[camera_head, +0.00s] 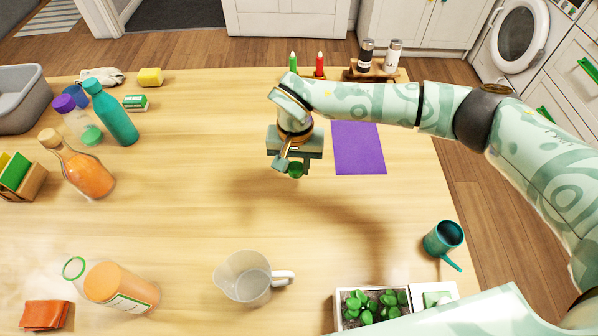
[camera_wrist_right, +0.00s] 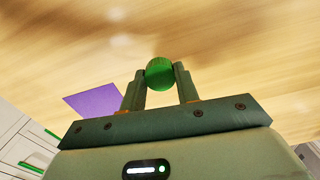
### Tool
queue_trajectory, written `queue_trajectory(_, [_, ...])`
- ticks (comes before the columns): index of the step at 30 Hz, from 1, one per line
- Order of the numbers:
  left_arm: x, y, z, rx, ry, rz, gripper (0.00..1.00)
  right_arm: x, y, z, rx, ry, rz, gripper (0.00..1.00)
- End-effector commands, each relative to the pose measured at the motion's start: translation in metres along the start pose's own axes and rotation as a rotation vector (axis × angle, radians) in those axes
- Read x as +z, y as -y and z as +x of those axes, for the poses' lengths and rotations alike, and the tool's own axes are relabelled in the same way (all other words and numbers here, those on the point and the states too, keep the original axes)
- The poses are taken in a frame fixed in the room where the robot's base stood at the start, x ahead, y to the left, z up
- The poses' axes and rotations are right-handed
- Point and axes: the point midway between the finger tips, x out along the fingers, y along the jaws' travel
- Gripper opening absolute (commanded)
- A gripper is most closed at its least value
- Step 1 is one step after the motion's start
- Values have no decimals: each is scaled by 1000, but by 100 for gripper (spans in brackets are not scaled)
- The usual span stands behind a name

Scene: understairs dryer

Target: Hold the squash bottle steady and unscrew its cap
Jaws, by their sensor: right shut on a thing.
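The squash bottle (camera_head: 128,292) stands at the front left of the table. It is clear, with orange liquid and a pale label, and its mouth, ringed in green, is open with no cap on it. My right gripper (camera_head: 295,166) is over the middle of the table, pointing down, well away from the bottle. It is shut on a round green cap (camera_head: 296,170), which shows between both fingers in the right wrist view (camera_wrist_right: 160,74). The cap is clear of the table. My left gripper is not in view, and nothing is seen holding the bottle.
A clear jug (camera_head: 243,278) stands right of the squash bottle. An orange corked bottle (camera_head: 88,175) and a teal bottle (camera_head: 116,120) stand at the left. The table's middle is clear.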

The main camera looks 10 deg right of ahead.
Motion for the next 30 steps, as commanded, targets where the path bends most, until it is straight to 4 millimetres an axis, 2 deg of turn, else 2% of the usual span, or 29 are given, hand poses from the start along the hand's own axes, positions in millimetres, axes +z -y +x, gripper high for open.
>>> queue_trajectory(5, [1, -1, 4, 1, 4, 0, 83, -6, -7, 12, 2, 3, 3, 4])
queue_trajectory(9, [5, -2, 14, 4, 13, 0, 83, -6, -8, 38, 1, 6, 1, 4])
queue_trajectory(11, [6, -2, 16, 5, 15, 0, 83, -6, -8, 45, 1, 5, 1, 4])
queue_trajectory(21, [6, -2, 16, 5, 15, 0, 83, -7, -8, 45, 1, 0, 0, 4])
queue_trajectory(22, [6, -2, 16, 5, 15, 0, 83, -7, -8, 45, 1, 0, 0, 36])
queue_trajectory(24, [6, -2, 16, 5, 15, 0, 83, -7, -8, 44, 1, 0, 0, 53])
queue_trajectory(30, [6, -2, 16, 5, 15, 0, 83, -7, -8, 44, 1, 0, 0, 53])
